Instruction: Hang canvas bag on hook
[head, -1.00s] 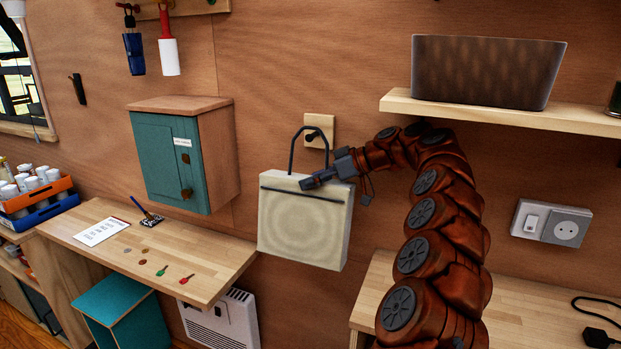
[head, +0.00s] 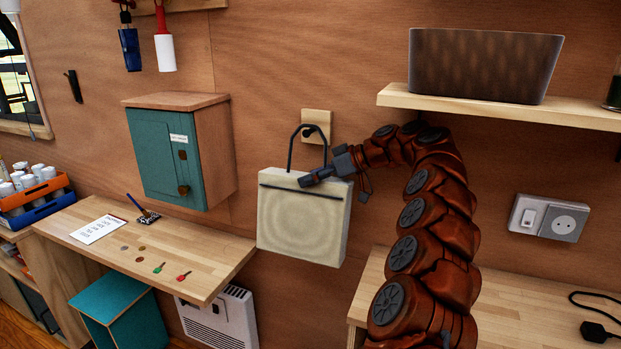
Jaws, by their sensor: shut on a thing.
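The canvas bag (head: 300,232) is a cream, boxy bag with a dark band near its top and a dark looped handle (head: 291,150). It is upright in front of the wall, right of the teal cabinet. The hook (head: 312,132) is a dark peg on a small wooden plate (head: 317,117). The top of the handle loop overlaps the hook in the picture; I cannot tell whether it is over the peg. My gripper (head: 318,178) is shut on the bag at its top right edge. The fingers hide part of that edge.
A teal cabinet (head: 160,155) hangs on the wall to the left, above a wooden desk (head: 205,262) with a paper and small items. A shelf (head: 500,108) with a dark bin (head: 485,65) is at upper right.

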